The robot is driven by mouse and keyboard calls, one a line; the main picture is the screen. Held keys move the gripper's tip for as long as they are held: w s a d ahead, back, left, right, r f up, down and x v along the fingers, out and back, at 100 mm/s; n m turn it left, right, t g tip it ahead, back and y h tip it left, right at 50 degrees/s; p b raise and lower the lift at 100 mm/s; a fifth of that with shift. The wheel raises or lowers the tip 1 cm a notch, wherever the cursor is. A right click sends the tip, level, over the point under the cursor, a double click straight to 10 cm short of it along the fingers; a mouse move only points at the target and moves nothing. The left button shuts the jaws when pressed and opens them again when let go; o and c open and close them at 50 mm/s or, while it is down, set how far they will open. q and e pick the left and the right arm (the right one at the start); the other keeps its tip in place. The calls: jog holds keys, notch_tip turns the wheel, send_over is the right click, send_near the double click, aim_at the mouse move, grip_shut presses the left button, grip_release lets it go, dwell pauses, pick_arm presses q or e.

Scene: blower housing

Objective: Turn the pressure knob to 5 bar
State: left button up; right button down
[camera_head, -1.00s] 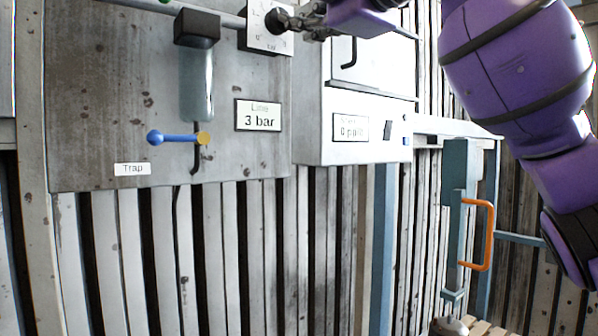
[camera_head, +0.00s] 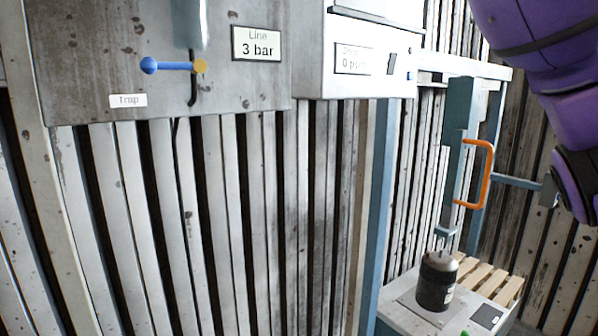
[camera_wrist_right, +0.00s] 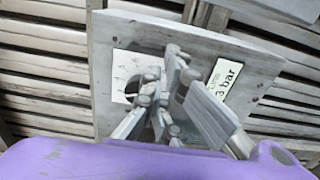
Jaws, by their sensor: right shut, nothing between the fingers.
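The pressure knob's white dial plate (camera_wrist_right: 124,76) shows in the right wrist view, with a dark round part, likely the knob (camera_wrist_right: 151,74), partly hidden behind my fingers. My right gripper (camera_wrist_right: 168,90) is shut and empty in front of the dial; I cannot tell whether it touches the knob. The knob is out of the head view. The line display (camera_head: 256,44) reads 3 bar in the head view and also shows in the right wrist view (camera_wrist_right: 224,79). My right arm (camera_head: 545,60) crosses the head view's upper right, its gripper out of frame. My left gripper is not in view.
A blue trap lever (camera_head: 172,66) sticks out below the clear bowl (camera_head: 188,20). A white box (camera_head: 366,60) adjoins the panel. At right are an orange handle (camera_head: 486,175) and a dark canister (camera_head: 437,282) on a grey stand (camera_head: 405,318).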

jog(key=shift+v, duration=2.75)
